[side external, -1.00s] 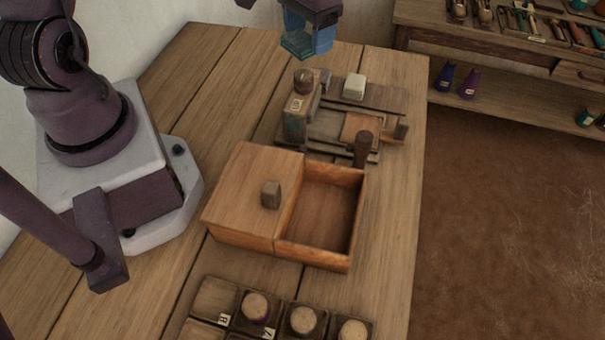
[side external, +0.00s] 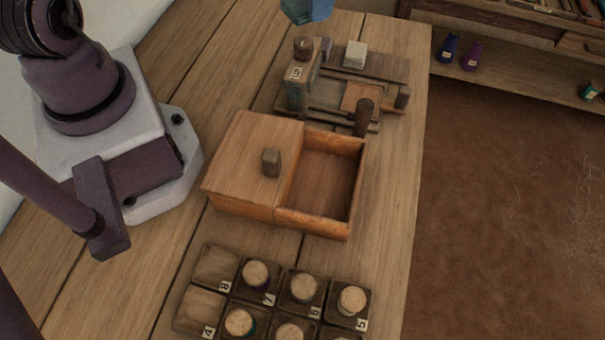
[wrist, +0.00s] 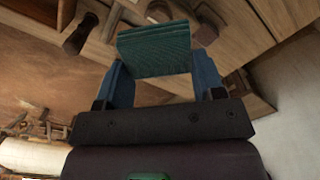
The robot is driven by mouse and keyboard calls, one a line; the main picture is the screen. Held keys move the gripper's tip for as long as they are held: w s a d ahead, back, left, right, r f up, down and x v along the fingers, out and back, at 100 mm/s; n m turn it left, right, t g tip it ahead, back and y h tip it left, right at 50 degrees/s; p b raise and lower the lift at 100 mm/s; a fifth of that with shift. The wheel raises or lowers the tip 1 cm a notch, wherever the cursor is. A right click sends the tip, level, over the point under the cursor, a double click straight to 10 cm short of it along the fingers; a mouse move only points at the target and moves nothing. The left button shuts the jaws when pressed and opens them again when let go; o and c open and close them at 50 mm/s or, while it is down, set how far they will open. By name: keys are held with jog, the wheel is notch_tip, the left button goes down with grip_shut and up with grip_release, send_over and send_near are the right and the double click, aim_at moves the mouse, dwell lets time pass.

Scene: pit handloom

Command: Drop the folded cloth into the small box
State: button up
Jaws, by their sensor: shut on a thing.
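The folded cloth (wrist: 155,48) is dark green and sits between the blue fingers of my gripper (wrist: 162,66) in the wrist view. In the side view only the low blue end of my gripper (side external: 307,10) shows at the top edge, above the far end of the table; the cloth cannot be made out clearly there. The small box (side external: 312,222) is wooden, with a knobbed lid (side external: 245,150) over its left part. Its right part is open and looks empty. My gripper is up and well beyond the box, apart from it.
A wooden block device (side external: 375,65) with an upright post and a pale block (side external: 355,54) stands behind the box. A numbered tray (side external: 215,268) with several cork-topped jars is in front. Bare table (side external: 395,190) lies right of the box.

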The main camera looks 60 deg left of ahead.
jog(key=s+d+f+n, duration=0.1)
jog(key=s+d+f, duration=0.15)
jog(key=d, duration=0.45)
jog(key=s+d+f+n, duration=0.1)
jog(key=s+d, duration=0.2)
jog(key=d, duration=0.4)
jog(key=s+d+f+n, duration=0.1)
jog(key=s+d+f, duration=0.15)
jog(key=d, duration=0.45)
jog(key=shift+s+d+f+n, duration=0.1)
jog(key=shift+d+f+n, duration=0.05)
jog(key=shift+f+n, duration=0.9)
jog(key=shift+d+f+n, duration=0.15)
jog(key=shift+f+n, duration=0.8)
jog(key=shift+f, duration=0.1)
jog(key=shift+s+d+f+n, duration=0.1)
jog(key=shift+d+f+n, duration=0.05)
jog(key=shift+f+n, duration=0.9)
jog(key=o, duration=1)
jog(key=shift+o, duration=0.2)
